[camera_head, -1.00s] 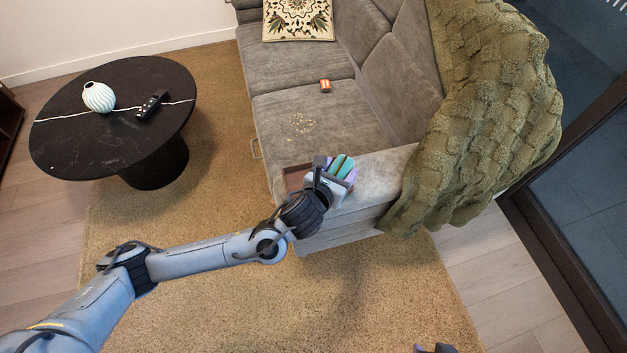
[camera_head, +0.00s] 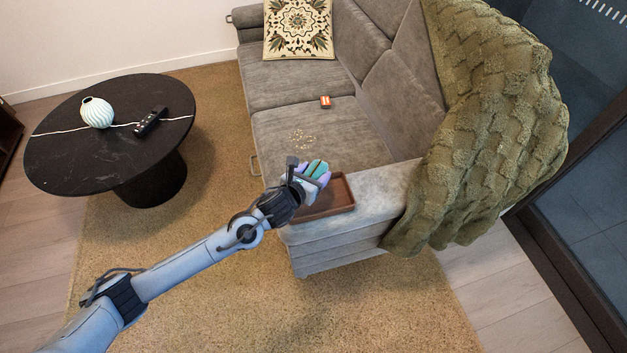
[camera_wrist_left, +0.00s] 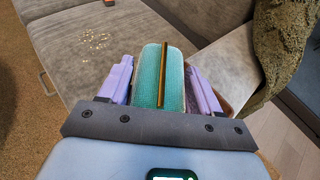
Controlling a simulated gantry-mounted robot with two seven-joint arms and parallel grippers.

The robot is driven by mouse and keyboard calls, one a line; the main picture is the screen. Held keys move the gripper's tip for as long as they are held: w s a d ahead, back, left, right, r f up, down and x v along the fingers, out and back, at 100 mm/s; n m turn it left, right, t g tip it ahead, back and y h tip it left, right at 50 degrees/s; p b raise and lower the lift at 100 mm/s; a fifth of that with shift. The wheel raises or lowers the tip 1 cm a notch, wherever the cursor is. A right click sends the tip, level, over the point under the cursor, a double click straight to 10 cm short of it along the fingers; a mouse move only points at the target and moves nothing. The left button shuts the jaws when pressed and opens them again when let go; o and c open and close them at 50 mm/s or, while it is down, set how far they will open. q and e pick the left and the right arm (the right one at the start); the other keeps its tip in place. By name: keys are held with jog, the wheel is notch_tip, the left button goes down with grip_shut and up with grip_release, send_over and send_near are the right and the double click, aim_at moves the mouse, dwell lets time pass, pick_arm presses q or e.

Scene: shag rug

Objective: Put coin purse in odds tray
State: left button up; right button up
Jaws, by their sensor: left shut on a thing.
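A teal coin purse (camera_head: 316,168) with a gold-brown clasp line is between the purple fingers of my left gripper (camera_head: 314,176). It fills the left wrist view's middle (camera_wrist_left: 148,78), with a finger on each side. The brown odds tray (camera_head: 342,190) rests on the near sofa arm. My left gripper and the purse are over the tray's left, far part and hide some of it; the height of the purse above it is hard to tell. In the left wrist view the tray is mostly hidden behind the gripper. My right gripper is not in view.
The grey sofa (camera_head: 288,121) has a small orange box (camera_head: 325,102) and scattered crumbs (camera_head: 301,137) on its seat. A green knitted throw (camera_head: 480,140) covers the sofa's right side. A black round table (camera_head: 80,160) with a vase (camera_head: 97,112) and remote (camera_head: 150,122) stands left.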

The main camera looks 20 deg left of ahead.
pick_arm(q)
notch_tip(320, 180, down, 3)
jog(key=shift+r+b, duration=0.2)
jog(key=shift+b, duration=0.25)
jog(key=shift+f, duration=0.5)
jog(key=o, duration=1.1)
jog(key=shift+r, duration=0.1)
